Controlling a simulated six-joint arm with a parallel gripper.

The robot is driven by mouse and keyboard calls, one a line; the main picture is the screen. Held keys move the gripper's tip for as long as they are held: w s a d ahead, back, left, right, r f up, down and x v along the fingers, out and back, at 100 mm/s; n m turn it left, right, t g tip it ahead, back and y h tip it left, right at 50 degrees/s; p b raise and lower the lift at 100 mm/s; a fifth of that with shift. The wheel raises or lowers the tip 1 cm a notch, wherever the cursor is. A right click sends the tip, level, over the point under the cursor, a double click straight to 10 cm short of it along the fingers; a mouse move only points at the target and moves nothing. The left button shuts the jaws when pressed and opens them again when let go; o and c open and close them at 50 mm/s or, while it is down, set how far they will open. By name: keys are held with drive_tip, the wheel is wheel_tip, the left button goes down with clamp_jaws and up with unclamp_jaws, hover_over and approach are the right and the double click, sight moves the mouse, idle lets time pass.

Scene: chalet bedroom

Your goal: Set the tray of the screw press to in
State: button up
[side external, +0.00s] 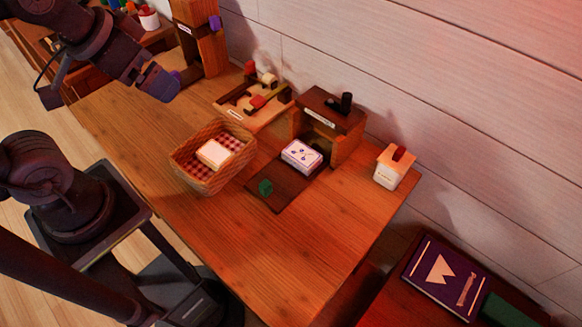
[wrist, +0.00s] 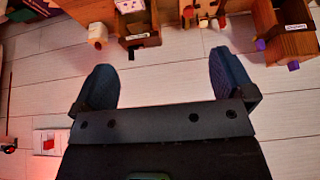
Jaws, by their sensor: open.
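The screw press (side external: 328,112) is a brown wooden box with a black knob on top, standing near the wall. Its dark tray (side external: 277,197) sticks out of the open front, with a green knob (side external: 265,187) at its outer end. A white and purple block (side external: 302,156) lies on the tray at the box opening. The wrist view shows the press (wrist: 139,28) at the top, upside down, partly cut off. My gripper (side external: 163,84) is open and empty, above the table's back left, well apart from the press. The wrist view shows both fingers spread (wrist: 163,75).
A checked-lined basket (side external: 191,184) stands left of the tray. A wooden rack with red and cream pieces (side external: 253,100), a tall wooden unit (side external: 200,40) and a small white house-shaped box (side external: 393,167) stand along the wall. The table front (side external: 300,265) is clear.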

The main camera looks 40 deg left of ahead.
drive_tip(key=shift+c, duration=0.3)
drive_tip(key=shift+c, duration=0.7)
drive_tip(key=shift+w+d, duration=0.15)
drive_tip(key=shift+w, duration=0.3)
drive_tip(key=shift+c, duration=0.8)
drive_tip(key=w+g, duration=0.1)
drive_tip(key=w+d+f+g, duration=0.1)
drive_tip(key=w, duration=0.1)
drive_tip(key=w+d, duration=0.1)
drive_tip(key=w, duration=0.1)
drive_tip(key=shift+f+g, duration=0.15)
drive_tip(key=shift+g, duration=0.25)
drive_tip(key=c, duration=0.4)
drive_tip(key=w+d+f+g, duration=0.2)
drive_tip(key=w+f, duration=0.1)
drive_tip(key=w+d+f, duration=0.1)
drive_tip(key=w, duration=0.1)
drive_tip(key=shift+w+f+g+h, duration=0.15)
drive_tip(key=shift+g+h, duration=0.15)
drive_tip(key=shift+g, duration=0.1)
drive_tip(key=shift+c, duration=1)
drive_tip(key=g, duration=0.4)
approach(266, 183)
drive_tip(key=v, duration=0.4)
drive_tip(key=x, duration=1.4)
drive_tip(key=shift+f, duration=0.25)
